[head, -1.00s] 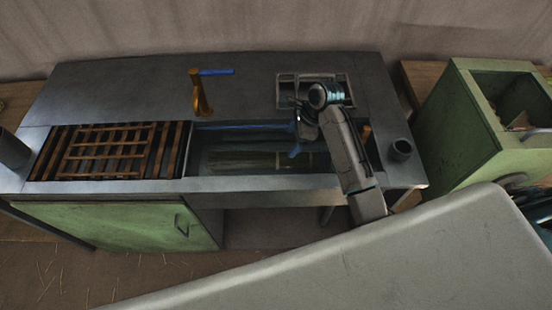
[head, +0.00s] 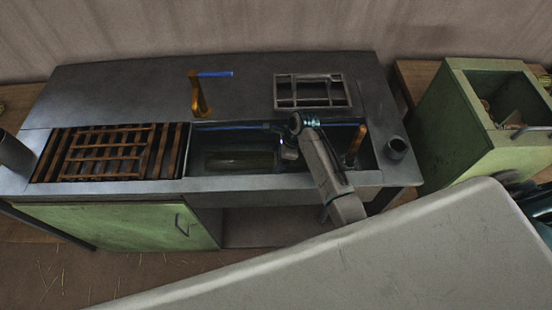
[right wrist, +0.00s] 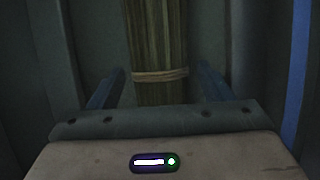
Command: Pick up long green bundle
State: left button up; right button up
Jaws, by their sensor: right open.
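The long green bundle (head: 240,160) lies lengthwise in the sink basin (head: 215,137) of the metal counter. In the right wrist view the bundle (right wrist: 158,50) runs up the picture, with a pale tie band (right wrist: 160,76) around it. My right gripper (head: 288,153) is down in the basin at the bundle's right end. In the right wrist view the open fingers (right wrist: 160,88) stand on either side of the bundle near the band, with gaps visible. My left gripper is not in view.
A blue pipe (head: 235,126) runs along the basin's back. An orange tap (head: 198,95) with a blue handle stands behind it. A wooden slatted rack (head: 108,152) is at left, a grey metal frame (head: 312,91) at the back right, and an orange-brown upright piece (head: 355,145) right of my arm.

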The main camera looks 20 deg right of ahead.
jog(key=c, duration=1.1)
